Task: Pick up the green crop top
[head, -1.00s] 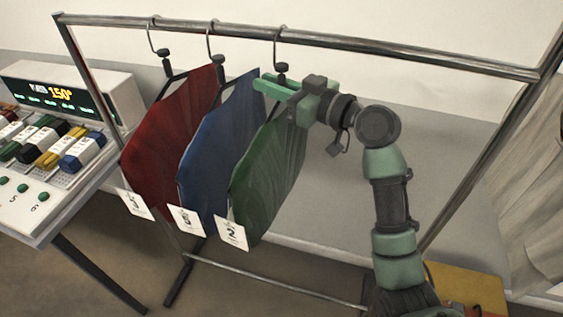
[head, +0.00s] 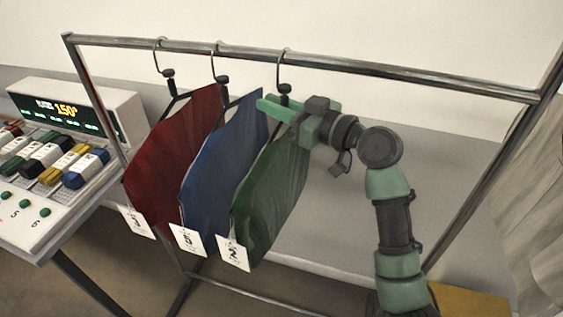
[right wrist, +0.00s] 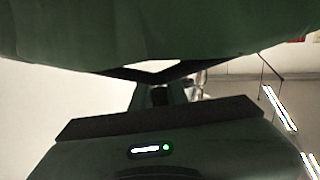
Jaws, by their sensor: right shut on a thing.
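The green crop top (head: 268,205) hangs from the rail (head: 385,72) on a hooked hanger (head: 284,87), the rightmost of three garments. A white tag (head: 233,254) hangs at its lower left corner. My right gripper (head: 283,109) is shut at the top of the green crop top, just below the hanger's black neck. The fingers hide the exact spot of the hold. In the right wrist view the green cloth (right wrist: 150,35) fills the top, with dark hanger arms below it. The hook is still over the rail. My left gripper is not in view.
A blue garment (head: 215,165) hangs close on the left, and a red one (head: 165,160) beyond it. A white console (head: 75,105) with a lit display and colored blocks stands at the left. A pale cloth (head: 535,210) hangs at the right edge. The rail's right half is empty.

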